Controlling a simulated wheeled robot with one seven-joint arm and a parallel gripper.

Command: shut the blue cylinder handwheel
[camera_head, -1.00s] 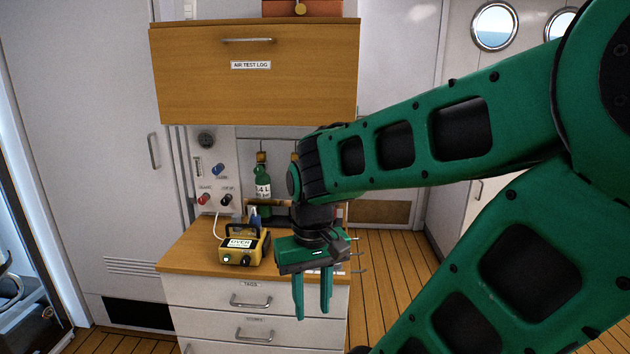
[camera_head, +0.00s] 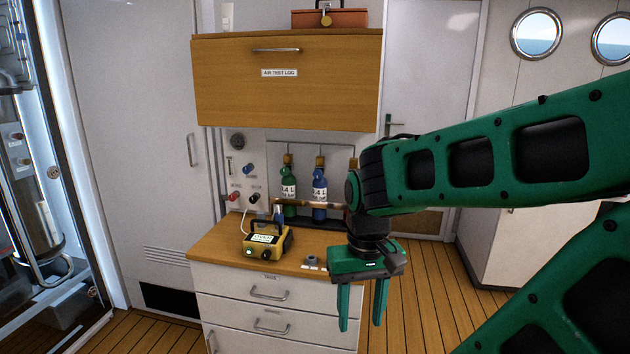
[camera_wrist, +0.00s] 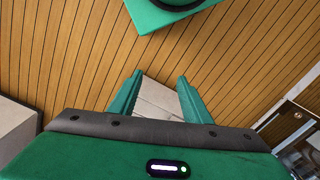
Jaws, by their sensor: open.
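The blue cylinder (camera_head: 320,190) stands upright at the back of the wooden counter, behind a copper-coloured rail, to the right of a green cylinder (camera_head: 289,188). A brass-coloured valve top (camera_head: 320,163) sits on the blue cylinder; its handwheel is too small to make out clearly. My gripper (camera_head: 361,318) points down in front of the counter's right side, below and to the right of the blue cylinder and well apart from it. Its fingers are spread and empty. In the wrist view the open fingers (camera_wrist: 152,95) have only floor and a pale surface beyond them.
A yellow meter (camera_head: 268,243) stands on the counter (camera_head: 225,240). A panel with coloured knobs (camera_head: 243,185) is left of the cylinders. A wooden cabinet (camera_head: 285,95) overhangs them. Wooden floor (camera_head: 425,290) lies open to the right.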

